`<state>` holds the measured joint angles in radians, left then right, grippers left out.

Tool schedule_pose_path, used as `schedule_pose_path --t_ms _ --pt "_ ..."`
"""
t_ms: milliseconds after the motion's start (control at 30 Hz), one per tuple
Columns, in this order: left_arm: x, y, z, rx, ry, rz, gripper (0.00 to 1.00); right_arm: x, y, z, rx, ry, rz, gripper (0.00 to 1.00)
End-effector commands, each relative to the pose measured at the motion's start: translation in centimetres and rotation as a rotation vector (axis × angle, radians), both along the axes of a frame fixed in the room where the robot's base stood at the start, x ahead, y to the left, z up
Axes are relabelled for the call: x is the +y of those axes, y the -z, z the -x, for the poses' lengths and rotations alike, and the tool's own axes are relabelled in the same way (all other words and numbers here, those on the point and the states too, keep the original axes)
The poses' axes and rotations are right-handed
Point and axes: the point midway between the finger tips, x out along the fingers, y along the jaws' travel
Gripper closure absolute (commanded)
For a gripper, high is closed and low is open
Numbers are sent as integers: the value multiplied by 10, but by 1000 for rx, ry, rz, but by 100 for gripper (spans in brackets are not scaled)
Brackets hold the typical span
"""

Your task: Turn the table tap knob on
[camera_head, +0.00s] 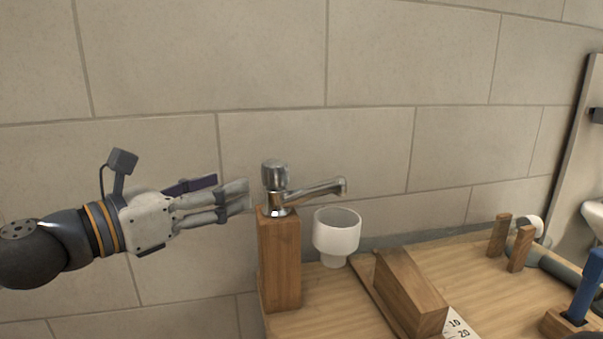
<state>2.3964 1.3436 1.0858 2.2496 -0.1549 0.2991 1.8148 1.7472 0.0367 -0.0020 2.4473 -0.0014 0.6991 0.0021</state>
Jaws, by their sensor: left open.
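A chrome table tap (281,205) stands on top of a wooden post (281,262) at the left end of the table. Its round chrome knob (274,174) sits on top of the tap body, and its spout (318,190) points to the right. My left gripper (238,195) comes in from the left at about the height of the tap. Its fingers are open and empty, and their tips are a short way left of the tap, apart from it in the picture. My right gripper is not in view.
A white cup-shaped vessel (336,238) sits below the spout's end. A wooden block (405,292), small wooden uprights (521,249) and a blue-handled tool (588,283) are on the wooden table (335,310) to the right. A tiled wall (370,60) stands behind.

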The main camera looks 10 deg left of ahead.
Motion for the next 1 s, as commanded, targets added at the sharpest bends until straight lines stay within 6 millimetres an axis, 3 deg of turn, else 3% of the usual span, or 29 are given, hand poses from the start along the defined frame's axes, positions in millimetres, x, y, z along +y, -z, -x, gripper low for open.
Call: schedule_pose_path --t_ms 133,400,533,900,1000 --pt "-11 3 -16 4 2 -1 40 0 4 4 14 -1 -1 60" --pt "-49 2 -72 2 1 -1 40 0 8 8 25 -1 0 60" --pt "-61 1 -91 1 1 -1 40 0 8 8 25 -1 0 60" --pt "-67 1 -100 1 0 0 40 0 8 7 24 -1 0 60" --pt "-67 1 -100 1 0 0 61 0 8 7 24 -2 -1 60"
